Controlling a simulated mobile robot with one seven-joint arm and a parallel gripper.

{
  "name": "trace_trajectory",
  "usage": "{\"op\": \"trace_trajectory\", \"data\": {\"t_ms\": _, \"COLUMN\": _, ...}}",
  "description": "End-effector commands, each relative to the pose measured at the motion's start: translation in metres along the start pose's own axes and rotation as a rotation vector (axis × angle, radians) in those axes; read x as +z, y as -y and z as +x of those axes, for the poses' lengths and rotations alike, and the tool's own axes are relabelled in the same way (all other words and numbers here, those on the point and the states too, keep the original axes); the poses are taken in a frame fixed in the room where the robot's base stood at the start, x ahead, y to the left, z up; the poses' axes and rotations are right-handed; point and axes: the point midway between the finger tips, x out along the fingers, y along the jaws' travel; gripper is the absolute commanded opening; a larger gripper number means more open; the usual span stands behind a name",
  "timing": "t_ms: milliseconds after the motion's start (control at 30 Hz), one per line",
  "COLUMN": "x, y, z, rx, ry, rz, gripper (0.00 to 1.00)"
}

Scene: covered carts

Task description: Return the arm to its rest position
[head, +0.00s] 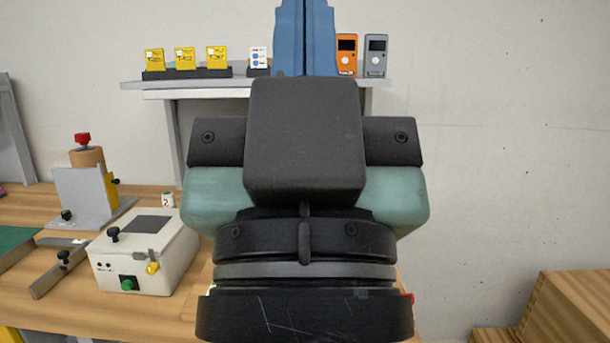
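My arm's end fills the middle of the head view, with a dark box-shaped housing, teal parts on both sides and dark rings below. My gripper (305,40) appears as blue upright parts above the housing, side by side with a thin seam between them. Their upper ends are cut off by the top edge of the picture. I cannot tell whether the gripper is open or shut, and I see nothing held in it.
A wall shelf (200,87) behind my arm carries yellow devices (185,59), an orange device (347,55) and a grey one (376,56). A wooden bench (60,310) at left holds a white box (145,262) and a red-knobbed fixture (83,188). Wooden blocks (570,305) stand lower right.

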Motion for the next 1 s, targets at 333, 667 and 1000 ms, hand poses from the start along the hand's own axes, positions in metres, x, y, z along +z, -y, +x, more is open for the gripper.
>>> {"op": "trace_trajectory", "data": {"t_ms": 333, "x": -0.084, "y": 0.0, "z": 0.089, "rx": -0.001, "ry": 0.0, "rz": 0.001, "gripper": 0.0}}
{"op": "trace_trajectory", "data": {"t_ms": 667, "x": -0.114, "y": 0.0, "z": 0.121, "rx": -0.001, "ry": 0.001, "rz": 0.001, "gripper": 0.0}}
{"op": "trace_trajectory", "data": {"t_ms": 1000, "x": -0.114, "y": 0.0, "z": 0.12, "rx": -0.001, "ry": 0.0, "rz": 0.001, "gripper": 0.0}}
